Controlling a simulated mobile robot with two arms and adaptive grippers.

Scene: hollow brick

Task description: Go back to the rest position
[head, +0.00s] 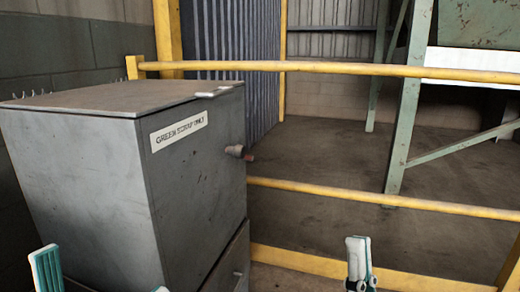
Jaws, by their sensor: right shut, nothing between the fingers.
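My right gripper (359,262) shows at the bottom, right of centre, with its pale fingertips together and nothing between them. It is in front of the lower yellow rail. My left gripper (103,277) is at the bottom left edge, in front of the grey bin. One ribbed teal finger pad and a second teal tip stand well apart, with nothing seen between them. Most of both grippers and both arms is cut off by the lower edge. No brick is in view.
Yellow rails (400,202) cross the view. Behind them are bare floor and a green steel frame (405,120).

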